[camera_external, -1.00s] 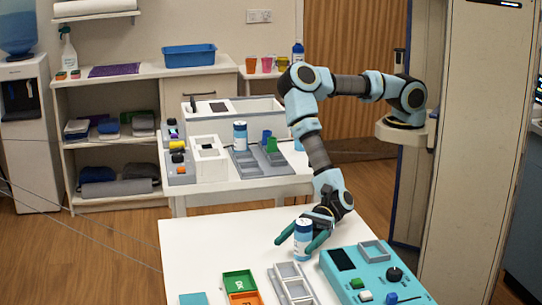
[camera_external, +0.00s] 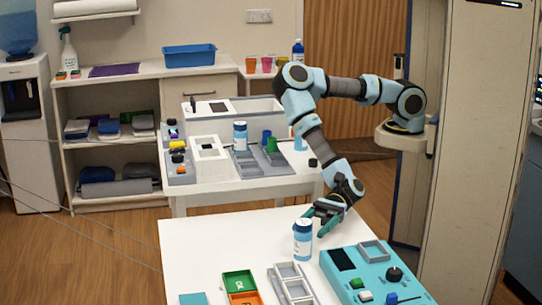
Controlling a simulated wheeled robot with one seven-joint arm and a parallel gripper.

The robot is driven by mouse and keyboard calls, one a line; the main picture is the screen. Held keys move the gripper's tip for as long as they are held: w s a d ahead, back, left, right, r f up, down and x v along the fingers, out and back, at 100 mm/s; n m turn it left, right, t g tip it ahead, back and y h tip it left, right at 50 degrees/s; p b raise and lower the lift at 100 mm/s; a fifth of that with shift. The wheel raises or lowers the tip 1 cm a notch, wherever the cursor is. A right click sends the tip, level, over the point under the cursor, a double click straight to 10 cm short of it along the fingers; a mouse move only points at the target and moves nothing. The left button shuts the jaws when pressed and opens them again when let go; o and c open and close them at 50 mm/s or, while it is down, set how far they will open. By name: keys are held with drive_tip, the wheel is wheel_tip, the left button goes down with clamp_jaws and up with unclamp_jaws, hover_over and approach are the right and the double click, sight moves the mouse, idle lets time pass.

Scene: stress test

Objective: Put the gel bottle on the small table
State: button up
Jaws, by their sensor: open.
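A blue-and-white bottle with a white label (camera_external: 303,241), likely the gel bottle, stands upright on the white front table (camera_external: 215,245). My gripper (camera_external: 318,222) is open and empty, just behind and to the right of this bottle, with its teal fingers apart from it as far as I can tell. A similar bottle (camera_external: 240,136) stands on the white table behind (camera_external: 235,187), and another one (camera_external: 300,142) is partly hidden there by my arm. I cannot tell for sure which table is the small one.
Right of the bottle lies a teal device with knob and buttons (camera_external: 372,272). Grey trays (camera_external: 291,284) and green and orange boxes (camera_external: 239,283) sit at the front. The front table's left part is clear. Cups and a dark blue bottle (camera_external: 298,52) stand at the back.

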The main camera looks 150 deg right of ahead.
wheel_tip(320, 180, up, 7)
drive_tip(key=b, duration=0.1)
drive_tip(key=s+g+b, duration=0.3)
drive_tip(key=g+b, duration=0.1)
drive_tip(key=b, duration=0.1)
approach(299, 243)
drive_tip(key=shift+a+r, duration=0.15)
drive_tip(key=shift+a, duration=0.05)
drive_tip(key=shift+w+f+p, duration=0.15)
drive_tip(key=shift+f+p, duration=0.05)
drive_tip(key=shift+p, duration=0.1)
drive_tip(key=x, duration=0.3)
drive_tip(key=p+x, duration=0.1)
drive_tip(key=x, duration=0.3)
drive_tip(key=p+x, duration=0.1)
drive_tip(key=x, duration=0.2)
drive_tip(key=shift+w+d+f, duration=0.1)
drive_tip(key=shift+w+d, duration=0.15)
drive_tip(key=shift+c, duration=0.2)
clamp_jaws()
